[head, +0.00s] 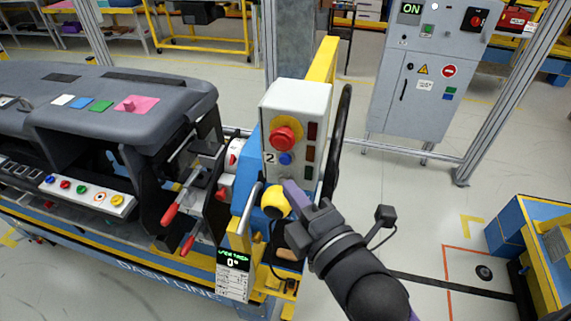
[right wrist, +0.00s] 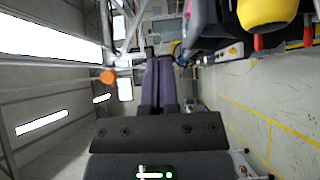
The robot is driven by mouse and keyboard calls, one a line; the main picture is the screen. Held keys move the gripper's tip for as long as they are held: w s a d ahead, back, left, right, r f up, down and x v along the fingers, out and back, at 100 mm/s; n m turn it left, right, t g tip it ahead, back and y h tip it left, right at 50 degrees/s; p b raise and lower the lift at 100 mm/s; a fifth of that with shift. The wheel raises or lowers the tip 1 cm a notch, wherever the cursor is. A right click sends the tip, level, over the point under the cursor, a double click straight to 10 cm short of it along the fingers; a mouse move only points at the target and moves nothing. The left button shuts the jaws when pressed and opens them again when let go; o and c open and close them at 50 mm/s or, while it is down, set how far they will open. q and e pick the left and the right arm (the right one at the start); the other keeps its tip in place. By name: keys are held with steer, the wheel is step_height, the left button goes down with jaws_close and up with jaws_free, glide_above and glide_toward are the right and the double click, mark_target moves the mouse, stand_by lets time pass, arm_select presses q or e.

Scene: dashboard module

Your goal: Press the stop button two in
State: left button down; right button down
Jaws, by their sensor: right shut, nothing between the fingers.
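The stop button two (head: 284,137) is a red mushroom button on a yellow ring. It is on the front of a pale grey box (head: 309,97) marked "2", above a small blue button (head: 285,158). Whether the red button is pushed in, I cannot tell. My right gripper (head: 288,186) is below the red and blue buttons, close to the lower face of the box and apart from the red button. Its purple fingers are together and empty; they also show in the right wrist view (right wrist: 158,64). My left gripper is not in view.
A yellow knob (head: 275,201) stands close beside my right fingers. Left of the box are red-handled levers (head: 170,214) and the grey dashboard (head: 105,100). A black ring-shaped rim (head: 339,140) is right of the box.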

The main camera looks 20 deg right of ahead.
mark_target(275, 144)
arm_select(q)
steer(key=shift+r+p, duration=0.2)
steer(key=shift+p, duration=0.45)
arm_select(e)
steer(key=w, duration=0.2)
steer(key=w+d, duration=0.1)
steer(key=w, duration=0.5)
steer(key=shift+d, duration=0.15)
